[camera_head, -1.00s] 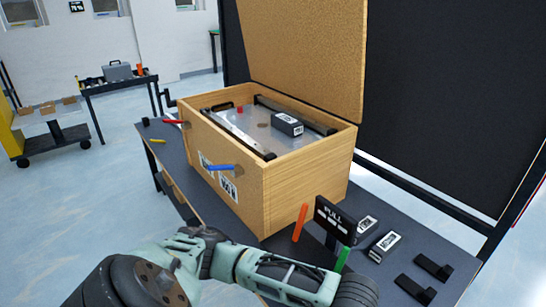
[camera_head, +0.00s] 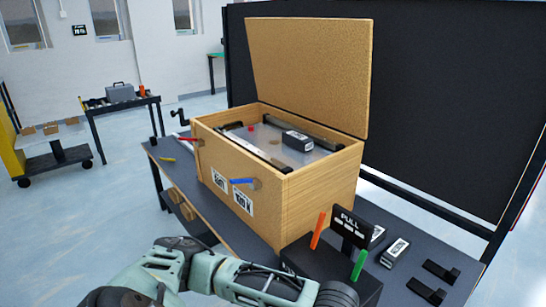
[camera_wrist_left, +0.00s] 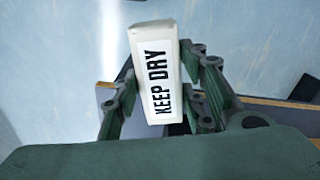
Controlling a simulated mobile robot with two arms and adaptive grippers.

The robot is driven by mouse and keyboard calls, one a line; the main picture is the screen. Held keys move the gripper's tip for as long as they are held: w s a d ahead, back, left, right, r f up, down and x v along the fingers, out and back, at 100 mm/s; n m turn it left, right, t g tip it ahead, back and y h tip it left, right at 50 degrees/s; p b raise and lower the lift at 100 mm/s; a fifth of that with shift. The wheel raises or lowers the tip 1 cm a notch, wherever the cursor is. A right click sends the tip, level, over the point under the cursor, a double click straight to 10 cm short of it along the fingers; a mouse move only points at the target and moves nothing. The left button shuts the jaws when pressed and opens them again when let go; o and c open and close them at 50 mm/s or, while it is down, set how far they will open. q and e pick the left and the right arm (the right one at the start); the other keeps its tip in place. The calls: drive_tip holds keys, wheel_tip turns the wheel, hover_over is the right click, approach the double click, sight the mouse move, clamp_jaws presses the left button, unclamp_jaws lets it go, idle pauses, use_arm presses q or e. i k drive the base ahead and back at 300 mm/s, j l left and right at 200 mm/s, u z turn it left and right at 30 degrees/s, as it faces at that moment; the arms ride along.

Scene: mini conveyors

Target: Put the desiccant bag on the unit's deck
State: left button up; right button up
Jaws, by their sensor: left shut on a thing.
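The desiccant bag (camera_wrist_left: 152,60) is a white packet printed KEEP DRY. In the left wrist view my left gripper (camera_wrist_left: 160,85) is shut on it, with a finger on each side. The floor shows behind the bag. In the head view my left arm crosses the bottom, and its gripper and the bag are out of sight. The unit lies inside an open wooden crate (camera_head: 325,200). Its pale deck (camera_head: 268,146) has dark rails along its sides and a black labelled box (camera_head: 298,140) on it. My right gripper is not in view.
The crate's raised lid (camera_head: 308,75) stands at the back and its walls surround the unit. A PULL sign (camera_head: 351,227), an orange stick (camera_head: 317,231) and a green stick (camera_head: 359,265) rise at the front right. Black labelled boxes (camera_head: 395,252) lie on the bench.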

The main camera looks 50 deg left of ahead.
sight(278, 154)
drive_tip(key=j, duration=1.5)
